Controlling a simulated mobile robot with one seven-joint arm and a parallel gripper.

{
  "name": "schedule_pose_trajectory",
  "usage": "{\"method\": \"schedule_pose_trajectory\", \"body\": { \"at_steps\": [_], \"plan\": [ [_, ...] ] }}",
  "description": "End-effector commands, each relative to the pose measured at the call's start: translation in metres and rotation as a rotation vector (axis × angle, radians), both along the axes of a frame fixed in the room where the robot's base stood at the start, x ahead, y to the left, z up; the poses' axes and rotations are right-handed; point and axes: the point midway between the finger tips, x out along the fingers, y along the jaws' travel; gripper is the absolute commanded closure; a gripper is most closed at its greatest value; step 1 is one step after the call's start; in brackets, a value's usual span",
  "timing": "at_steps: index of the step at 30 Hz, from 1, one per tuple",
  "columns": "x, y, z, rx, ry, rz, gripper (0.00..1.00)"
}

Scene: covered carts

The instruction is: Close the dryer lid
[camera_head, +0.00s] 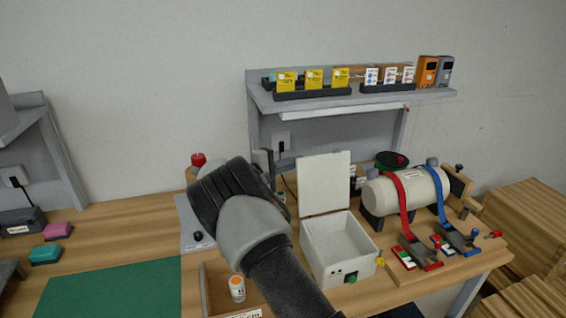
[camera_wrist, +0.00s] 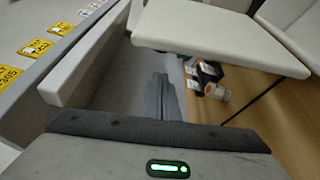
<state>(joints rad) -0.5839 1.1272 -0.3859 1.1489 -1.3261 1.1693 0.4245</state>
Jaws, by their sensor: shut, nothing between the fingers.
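The dryer is a white box (camera_head: 338,250) with its inside open to view, standing on the wooden workbench. Its white lid (camera_head: 325,184) stands upright at the back, hinged open. My gripper (camera_head: 265,163) is left of the lid, at about the height of its upper part, and is mostly hidden behind my wrist in the head view. In the wrist view, the shut, empty fingers (camera_wrist: 160,85) point away from the camera. A pale panel (camera_wrist: 215,35), which looks like the lid, is beyond and right of them. I cannot tell whether they touch it.
A grey shelf (camera_head: 350,102) with yellow boxes stands behind the dryer. A strapped white cylinder (camera_head: 405,192) is on the right. A wooden tray (camera_head: 216,280) with an orange-capped bottle (camera_head: 237,288) is in front left. A green mat (camera_head: 110,288) lies further left.

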Motion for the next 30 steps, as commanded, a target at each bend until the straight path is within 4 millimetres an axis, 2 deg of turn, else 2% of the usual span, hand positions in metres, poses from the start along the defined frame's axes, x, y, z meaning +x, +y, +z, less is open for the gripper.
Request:
{"method": "schedule_pose_trajectory", "body": {
  "at_steps": [3,9,30],
  "plan": [
    [-0.015,0.001,0.007,0.002,0.003,0.005,1.0],
    [-0.03,-0.004,0.009,0.003,0.001,0.003,1.0],
    [-0.034,-0.004,0.008,0.013,-0.055,0.005,1.0]
  ]
}}
